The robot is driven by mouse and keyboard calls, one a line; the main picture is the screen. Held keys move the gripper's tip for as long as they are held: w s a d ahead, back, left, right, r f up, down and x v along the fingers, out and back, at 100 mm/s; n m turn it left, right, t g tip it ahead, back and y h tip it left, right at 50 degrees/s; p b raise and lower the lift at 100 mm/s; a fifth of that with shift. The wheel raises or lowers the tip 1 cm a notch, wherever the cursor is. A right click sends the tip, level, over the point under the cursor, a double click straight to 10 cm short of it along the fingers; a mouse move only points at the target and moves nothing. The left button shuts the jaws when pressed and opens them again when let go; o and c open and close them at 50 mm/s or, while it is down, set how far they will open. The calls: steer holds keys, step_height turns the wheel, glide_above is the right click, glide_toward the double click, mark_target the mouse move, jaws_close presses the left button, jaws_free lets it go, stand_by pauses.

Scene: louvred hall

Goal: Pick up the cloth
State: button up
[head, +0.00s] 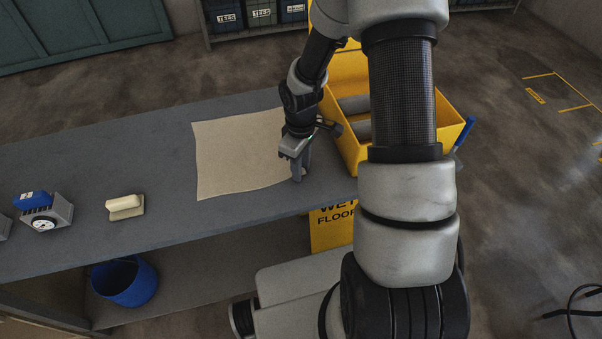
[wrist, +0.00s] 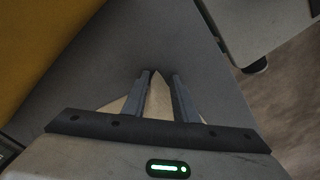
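The cloth (head: 235,152) is a beige, roughly square sheet lying flat on the grey bench top, with its right part partly hidden by my arm. My gripper (head: 299,172) points down at the cloth's near right corner. In the wrist view, that cloth corner (wrist: 158,103) shows as a pale point between my two fingers (wrist: 161,74), with cloth also visible outside them. A gap shows between the fingers, so my gripper looks open around the corner. I cannot tell whether a finger touches the cloth.
A yellow bin (head: 347,147) with grey rolls stands just right of my gripper. A cream block (head: 124,204) and a blue-topped device with a dial (head: 43,214) sit to the left. A blue bucket (head: 125,283) is on the lower shelf. The bench between block and cloth is clear.

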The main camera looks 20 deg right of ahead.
jaws_close()
step_height(320, 180, up, 12)
steer(key=p, duration=0.9)
step_height(320, 180, up, 36)
steer(key=p, duration=0.3)
steer(key=shift+p, duration=0.3)
